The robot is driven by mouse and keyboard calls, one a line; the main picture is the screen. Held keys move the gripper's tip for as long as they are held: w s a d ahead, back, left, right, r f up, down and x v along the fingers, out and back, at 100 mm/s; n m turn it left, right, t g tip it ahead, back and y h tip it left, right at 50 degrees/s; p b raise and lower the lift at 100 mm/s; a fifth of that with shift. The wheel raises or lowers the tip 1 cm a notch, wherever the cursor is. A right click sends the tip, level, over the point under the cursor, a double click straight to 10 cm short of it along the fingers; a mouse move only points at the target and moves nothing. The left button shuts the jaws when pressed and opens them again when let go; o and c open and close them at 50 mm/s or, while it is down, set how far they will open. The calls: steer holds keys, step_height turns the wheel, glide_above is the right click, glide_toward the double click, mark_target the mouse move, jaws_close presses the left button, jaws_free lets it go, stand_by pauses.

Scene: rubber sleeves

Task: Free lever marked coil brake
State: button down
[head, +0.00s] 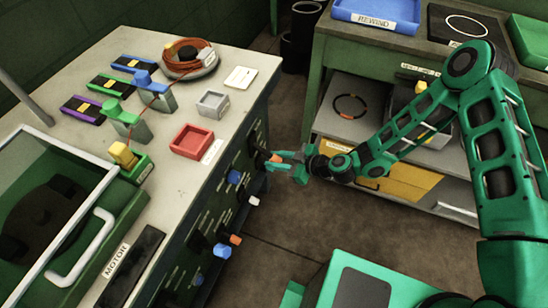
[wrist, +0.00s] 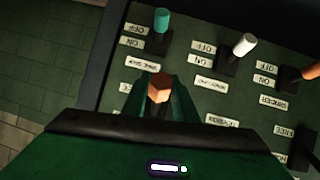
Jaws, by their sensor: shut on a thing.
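An orange-handled lever (wrist: 159,88) sits between the two fingers of my gripper (wrist: 160,92) in the wrist view. The fingers are shut on its handle. In the head view my gripper (head: 285,162) reaches the front panel of the bench from the right, with the orange handle (head: 275,159) at its tips. The base of the held lever is hidden by the gripper. The small label plates around it appear upside down, and I cannot read for sure which one is coil brake.
Near the held lever on the panel (wrist: 205,130) stand a teal lever (wrist: 161,20), a white lever (wrist: 243,44) and another orange lever (wrist: 312,70). In the head view, blue levers (head: 222,250) also stick out. The floor (head: 285,205) between bench and shelf is clear.

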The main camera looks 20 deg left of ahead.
steer(key=c, duration=1.4)
jaws_free()
steer(key=shift+w+d+f, duration=0.25)
steer(key=shift+w, duration=0.15)
steer(key=shift+s+a+r, duration=0.1)
steer(key=shift+s, duration=0.1)
steer(key=v, duration=1)
steer(key=shift+d+r, duration=0.2)
steer(key=shift+d, duration=0.15)
